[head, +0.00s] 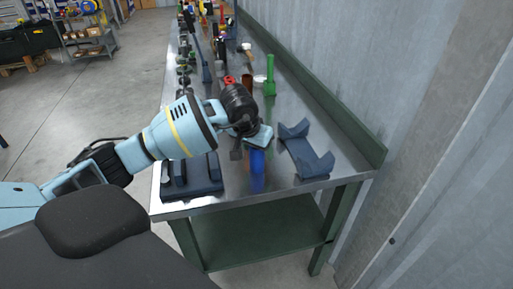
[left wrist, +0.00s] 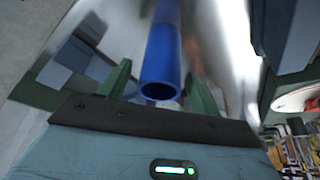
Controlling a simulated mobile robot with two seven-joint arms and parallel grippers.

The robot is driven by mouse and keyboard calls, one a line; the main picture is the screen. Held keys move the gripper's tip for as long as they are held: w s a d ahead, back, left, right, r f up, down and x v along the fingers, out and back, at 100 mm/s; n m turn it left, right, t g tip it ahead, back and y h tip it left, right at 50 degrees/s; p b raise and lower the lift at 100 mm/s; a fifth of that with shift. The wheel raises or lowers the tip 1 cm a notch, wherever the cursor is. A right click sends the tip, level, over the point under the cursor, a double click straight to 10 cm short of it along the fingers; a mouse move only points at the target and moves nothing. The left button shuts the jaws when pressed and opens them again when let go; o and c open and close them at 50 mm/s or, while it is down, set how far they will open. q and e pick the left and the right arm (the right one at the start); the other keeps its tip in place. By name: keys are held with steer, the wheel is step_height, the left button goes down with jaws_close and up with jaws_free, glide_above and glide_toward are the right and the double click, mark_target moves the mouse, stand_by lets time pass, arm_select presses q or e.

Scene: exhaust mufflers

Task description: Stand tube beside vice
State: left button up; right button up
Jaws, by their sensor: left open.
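A blue tube (head: 257,161) stands upright on the metal bench near its front end, with its reflection below it. In the left wrist view the blue tube (left wrist: 162,55) shows its hollow open end close to my palm. My left gripper (head: 259,147) is at the tube's upper end. Its green fingers (left wrist: 158,72) are open, one on each side of the tube, with gaps visible. A dark blue-grey block-like fixture (head: 205,178), possibly the vice, sits left of the tube at the bench's front corner.
A dark cradle with raised ends (head: 304,155) lies right of the tube. A green tube (head: 270,76) on a base, a red ring (head: 229,80) and several tools stand farther back. A grey wall (head: 400,90) runs along the right. Bare bench (head: 290,105) shows behind the cradle.

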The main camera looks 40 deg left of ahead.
arm_select(q)
steer(key=shift+r, duration=0.1)
steer(key=shift+r, duration=0.2)
steer(key=v, duration=1.1)
steer(key=shift+s+r, duration=0.15)
steer(key=shift+r, duration=0.2)
arm_select(e)
steer(key=shift+w+r, duration=0.3)
steer(key=shift+w, duration=0.2)
steer(key=shift+s, duration=0.1)
